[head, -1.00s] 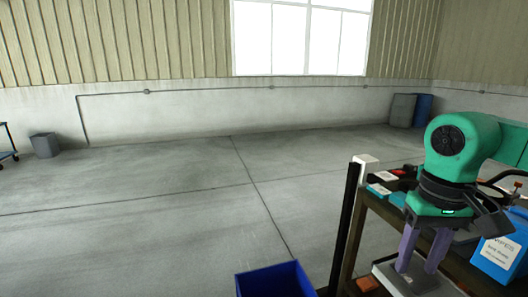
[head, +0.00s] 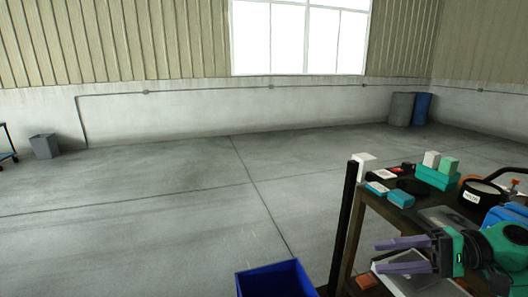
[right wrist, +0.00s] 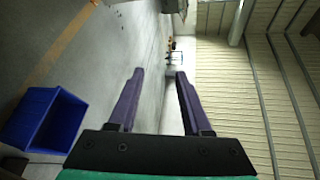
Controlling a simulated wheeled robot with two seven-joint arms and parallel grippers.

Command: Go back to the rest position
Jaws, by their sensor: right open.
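My right gripper (head: 402,255) is at the lower right of the head view, with its two purple fingers pointing left and spread apart. Nothing is between them. It is low, in front of the cluttered bench (head: 345,245). In the right wrist view the gripper (right wrist: 158,75) is also open and empty, with floor and wall beyond the fingertips. My left gripper does not show in either view.
A blue bin (head: 275,280) stands on the floor left of the bench; it also shows in the right wrist view (right wrist: 45,120). Teal boxes (head: 435,177), a white block (head: 363,166) and a round tub (head: 482,193) crowd the bench. The floor (head: 150,210) to the left is clear.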

